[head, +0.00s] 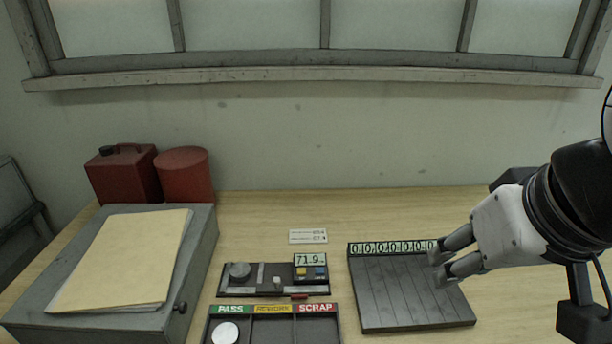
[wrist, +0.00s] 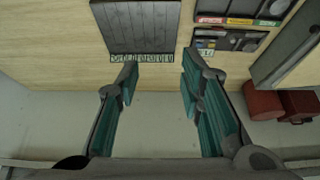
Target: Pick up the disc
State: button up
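A pale silver disc (head: 225,332) lies in the PASS compartment at the left of the sorting tray (head: 341,328). On the measuring gauge (head: 312,290) behind it are a round grey metal piece (head: 240,270) and a smaller pale knob-like piece (head: 277,282). I cannot tell whether either is a loose disc. My gripper (head: 439,268) is over the right part of the ribbed dark board, well right of the tray and gauge. Its fingers are spread with nothing between them, as the wrist view (wrist: 158,82) also shows.
The ribbed board (head: 410,295) has a row of zero-marked labels along its back edge. The gauge display (head: 309,260) reads about 71.9. A grey box (head: 195,260) with a folder (head: 125,260) stands left; red containers (head: 185,175) are behind it. Table between board and wall is mostly clear.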

jog(key=o, duration=0.3)
jog(key=shift+w, duration=0.15)
jog(key=shift+o, duration=0.2)
jog(key=w+a+m+g+y+b, duration=0.2)
jog(key=w+a+m, duration=0.4)
jog(key=w, duration=0.5)
jog(key=m+g+h+b, duration=0.2)
jog(key=m+g+b, duration=0.15)
jog(key=m, duration=0.95)
send_over(240, 269)
notch_tip(240, 269, down, 17)
notch_tip(240, 269, down, 14)
jog(key=p, duration=0.2)
jog(key=shift+s+p, duration=0.1)
jog(key=shift+p, duration=0.2)
